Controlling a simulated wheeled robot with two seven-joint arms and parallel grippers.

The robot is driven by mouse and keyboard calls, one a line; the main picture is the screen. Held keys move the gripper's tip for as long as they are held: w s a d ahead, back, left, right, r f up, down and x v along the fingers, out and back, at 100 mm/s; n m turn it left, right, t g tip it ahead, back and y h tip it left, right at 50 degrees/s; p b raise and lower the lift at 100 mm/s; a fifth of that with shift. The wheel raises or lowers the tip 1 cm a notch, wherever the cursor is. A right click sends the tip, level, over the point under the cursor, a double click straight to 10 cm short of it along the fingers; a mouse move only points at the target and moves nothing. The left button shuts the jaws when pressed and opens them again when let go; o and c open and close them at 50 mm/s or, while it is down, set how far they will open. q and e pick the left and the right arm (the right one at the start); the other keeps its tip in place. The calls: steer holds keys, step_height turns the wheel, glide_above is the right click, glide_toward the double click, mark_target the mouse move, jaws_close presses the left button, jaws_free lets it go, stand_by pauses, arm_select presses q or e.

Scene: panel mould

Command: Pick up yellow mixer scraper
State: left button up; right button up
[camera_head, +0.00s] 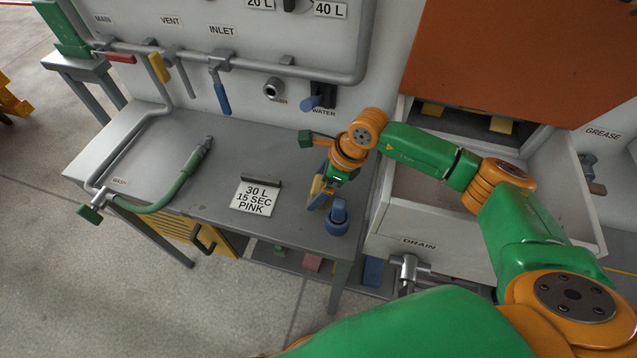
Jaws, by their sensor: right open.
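My right arm reaches in from the right, and its gripper (326,183) points down over the right end of the grey bench. The gripper is open. A narrow yellow piece (316,186) shows at the gripper's tip beside a blue part. It may be the yellow scraper, but I cannot tell it from the gripper's own fingers. A blue object with a rounded base (337,217) stands on the bench's front right corner, just below the gripper. The wrist hides part of the bench there. My left gripper is not in view.
The grey bench (235,140) carries a sign reading "30 L 15 SEC PINK" (256,197) and a green wash hose (180,180). Valve handles and a blue water tap (313,101) stick out from the panel behind. An open white drawer-like basin (430,222) lies right of the bench.

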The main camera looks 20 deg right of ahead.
steer(key=shift+w+f, duration=0.15)
steer(key=shift+f, duration=0.2)
steer(key=shift+r, duration=0.15)
steer(key=c, duration=1.3)
